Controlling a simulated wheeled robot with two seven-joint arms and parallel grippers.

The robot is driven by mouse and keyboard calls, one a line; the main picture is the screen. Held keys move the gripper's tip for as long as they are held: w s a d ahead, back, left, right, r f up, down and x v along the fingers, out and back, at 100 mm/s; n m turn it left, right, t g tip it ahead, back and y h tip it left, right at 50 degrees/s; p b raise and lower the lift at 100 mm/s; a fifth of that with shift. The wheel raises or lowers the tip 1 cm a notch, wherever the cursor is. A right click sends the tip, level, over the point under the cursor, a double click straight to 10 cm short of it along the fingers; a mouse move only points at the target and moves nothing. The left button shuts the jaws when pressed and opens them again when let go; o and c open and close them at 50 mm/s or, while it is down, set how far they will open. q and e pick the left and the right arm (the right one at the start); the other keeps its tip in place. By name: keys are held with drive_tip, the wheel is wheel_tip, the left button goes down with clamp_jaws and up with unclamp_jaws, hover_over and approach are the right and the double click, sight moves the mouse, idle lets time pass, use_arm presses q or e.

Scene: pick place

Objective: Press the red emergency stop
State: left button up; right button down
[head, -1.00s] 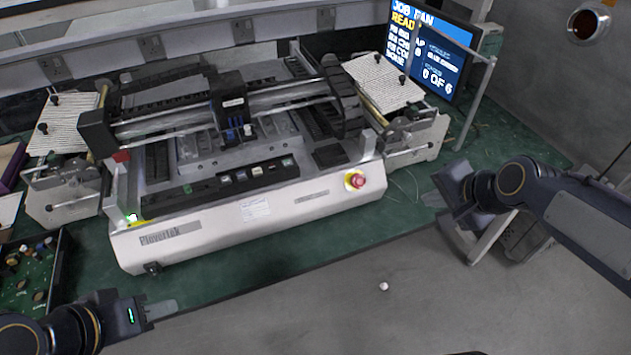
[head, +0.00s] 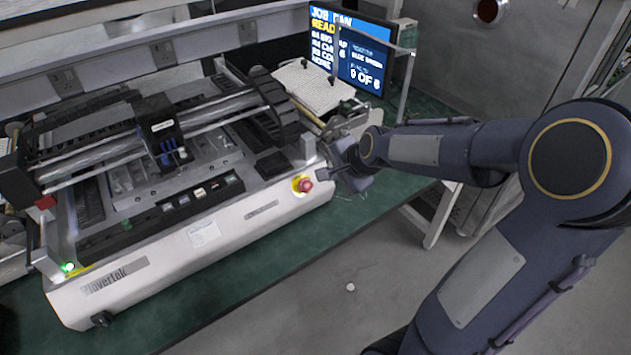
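The red emergency stop (head: 305,186) is a round red button on a yellow base, at the right end of the front panel of the white machine (head: 215,232). My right gripper (head: 343,172) is just to the right of the button, close to the machine's front right corner. A small gap seems to show between gripper and button; actual contact cannot be made out. The fingers are small and partly hidden by the wrist, so their opening cannot be told. My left gripper is out of view.
The machine stands on a green bench top (head: 385,195). A monitor (head: 350,45) and a metal post stand behind my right arm. A row of small panel buttons (head: 200,192) lies left of the stop.

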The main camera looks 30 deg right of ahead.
sight(310, 182)
drive_tip(key=b+x, duration=0.1)
drive_tip(key=x, duration=0.8)
drive_tip(key=shift+w, duration=0.3)
drive_tip(key=shift+w+f, duration=0.25)
drive_tip(key=shift+w, duration=0.1)
drive_tip(key=shift+b+x, duration=0.6)
drive_tip(key=shift+x, duration=0.25)
drive_tip(key=shift+a+r, duration=0.1)
drive_tip(key=shift+r, duration=0.1)
